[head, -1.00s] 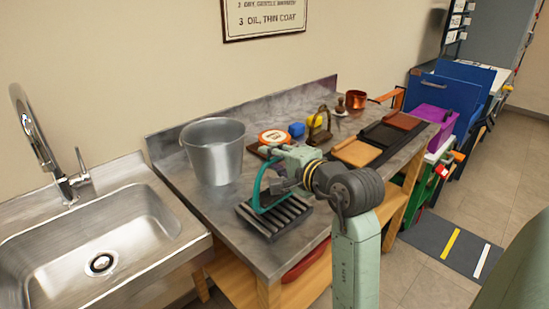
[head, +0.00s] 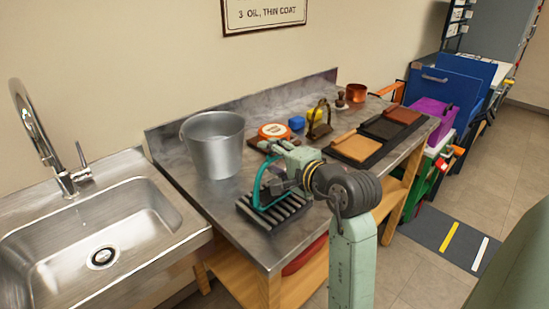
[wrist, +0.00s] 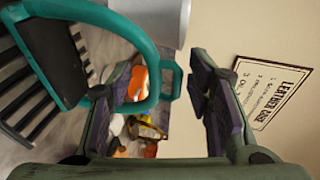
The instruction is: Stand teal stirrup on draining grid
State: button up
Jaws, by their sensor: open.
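The teal stirrup (head: 259,188) stands upright on the dark slatted draining grid (head: 285,215) in the head view. In the wrist view, the teal stirrup (wrist: 140,45) shows its arch and end loop, with its dark tread at left over the grid (wrist: 22,95). My gripper (head: 279,186) is at the stirrup's side. In the wrist view my gripper (wrist: 165,90) has its fingers apart, with the end loop between them. One finger overlaps the arch in the picture; I cannot tell whether it touches. The stirrup's contact with the grid is partly hidden.
A metal bucket (head: 213,147) stands behind the grid, left of my arm. Leather panels (head: 356,146) lie at right. A sink (head: 105,225) is at left.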

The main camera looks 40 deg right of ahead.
jog(key=shift+r, duration=0.15)
jog(key=shift+s, duration=0.25)
jog(key=b+v, duration=0.5)
jog(key=v, duration=0.6)
jog(key=shift+s+r, duration=0.15)
jog(key=shift+s, duration=0.1)
